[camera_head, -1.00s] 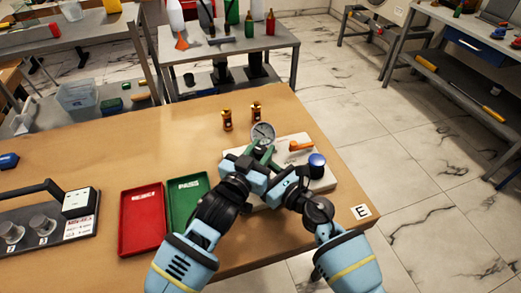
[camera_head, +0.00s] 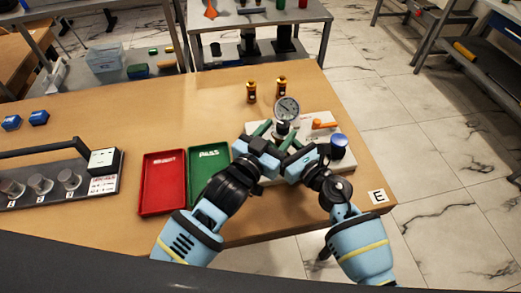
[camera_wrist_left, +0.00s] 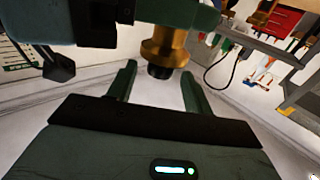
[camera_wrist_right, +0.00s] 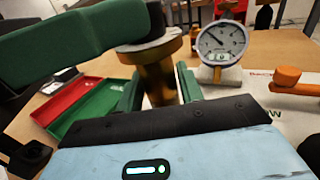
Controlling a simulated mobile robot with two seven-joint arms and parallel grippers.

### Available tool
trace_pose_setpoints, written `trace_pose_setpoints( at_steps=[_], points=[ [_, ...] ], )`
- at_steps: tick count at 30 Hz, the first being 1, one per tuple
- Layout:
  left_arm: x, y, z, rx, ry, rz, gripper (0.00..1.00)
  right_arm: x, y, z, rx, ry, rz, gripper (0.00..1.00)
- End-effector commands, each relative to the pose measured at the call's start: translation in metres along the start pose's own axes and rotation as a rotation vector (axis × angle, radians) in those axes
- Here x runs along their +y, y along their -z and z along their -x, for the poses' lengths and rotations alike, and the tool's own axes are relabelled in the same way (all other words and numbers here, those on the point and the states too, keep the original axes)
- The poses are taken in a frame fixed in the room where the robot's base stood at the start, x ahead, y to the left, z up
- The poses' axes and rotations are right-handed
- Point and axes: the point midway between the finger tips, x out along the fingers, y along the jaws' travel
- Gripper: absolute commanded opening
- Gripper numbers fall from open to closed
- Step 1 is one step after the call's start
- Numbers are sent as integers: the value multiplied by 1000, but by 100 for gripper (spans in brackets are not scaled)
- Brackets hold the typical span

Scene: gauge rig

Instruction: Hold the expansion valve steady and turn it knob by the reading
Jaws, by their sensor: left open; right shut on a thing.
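A brass expansion valve (camera_wrist_right: 157,75) stands between the fingers of my right gripper (camera_wrist_right: 158,92), which is shut on its body. Its black knob (camera_wrist_right: 152,30) is on top, partly hidden by my left gripper's green finger. In the left wrist view the knob (camera_wrist_left: 160,71) lies between the spread fingers of my left gripper (camera_wrist_left: 160,85), which is open around it. In the head view both my left gripper (camera_head: 272,133) and right gripper (camera_head: 291,145) hide the held valve. A round dial gauge (camera_head: 287,108) stands just behind; its needle (camera_wrist_right: 214,39) points up-left, but the value is unreadable.
The pale rig board (camera_head: 325,132) carries an orange lever (camera_head: 323,124) and a blue knob (camera_head: 338,143). Two brass valves (camera_head: 251,92) (camera_head: 281,88) stand behind. Red (camera_head: 163,183) and green PASS trays (camera_head: 209,172) lie left. The table's right edge is close.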

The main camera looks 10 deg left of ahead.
Motion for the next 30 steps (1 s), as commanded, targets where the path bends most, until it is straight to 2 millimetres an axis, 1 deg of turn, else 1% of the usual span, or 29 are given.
trace_pose_setpoints(
  at_steps=[1,6,9,12,15,18,30],
  points=[
    [0,-2,11,-2,0,1,51,-1,2,1,3,2,0,7],
    [0,-1,45,-1,0,1,51,-1,2,1,3,2,0,7],
    [0,0,62,-1,0,0,51,-1,2,1,3,3,0,7],
    [0,0,74,0,0,0,51,-1,2,1,3,3,0,7],
    [0,0,82,1,0,-1,51,-1,1,1,3,3,0,7],
    [0,1,86,2,-1,-1,51,-2,1,1,3,3,1,7],
    [-1,0,85,-4,-3,-8,52,-2,1,1,2,5,2,7]
  ],
)
